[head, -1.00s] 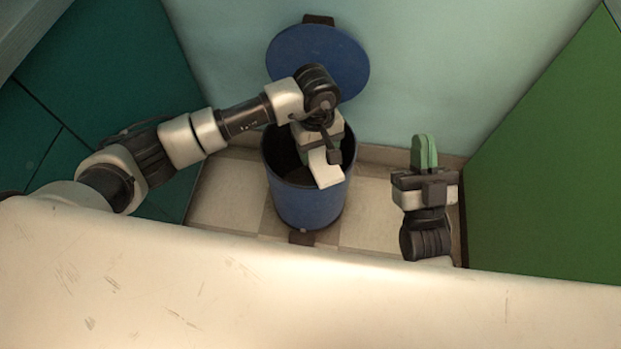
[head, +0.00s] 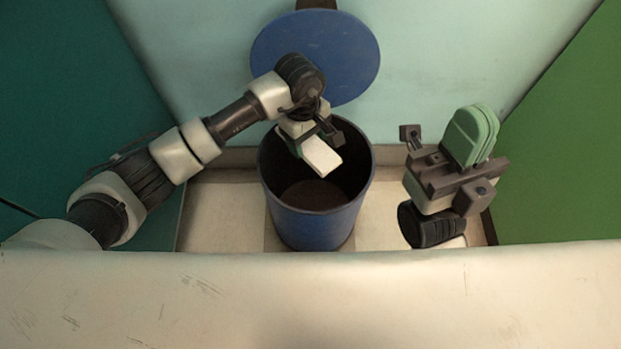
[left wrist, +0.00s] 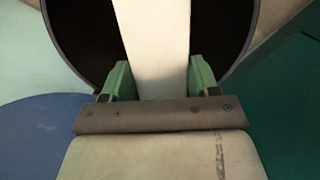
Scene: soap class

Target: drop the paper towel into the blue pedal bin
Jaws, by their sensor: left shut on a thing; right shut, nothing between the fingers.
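The blue pedal bin (head: 318,222) stands on the tiled floor with its round blue lid (head: 315,50) raised against the wall. Its dark inside shows empty where I can see it. My left gripper (head: 305,145) is over the bin's opening, shut on the white paper towel (head: 322,158). In the left wrist view the towel (left wrist: 158,50) sits between the green fingers (left wrist: 155,85), with the dark bin opening behind it. My right gripper (head: 474,135) is to the right of the bin, its green fingers shut together and empty.
A pale, scuffed surface (head: 310,300) fills the bottom of the head view. A teal panel (head: 60,100) stands at left and a green panel (head: 560,150) at right. The light wall (head: 430,70) is behind the bin. Tiled floor (head: 225,215) is bare beside the bin.

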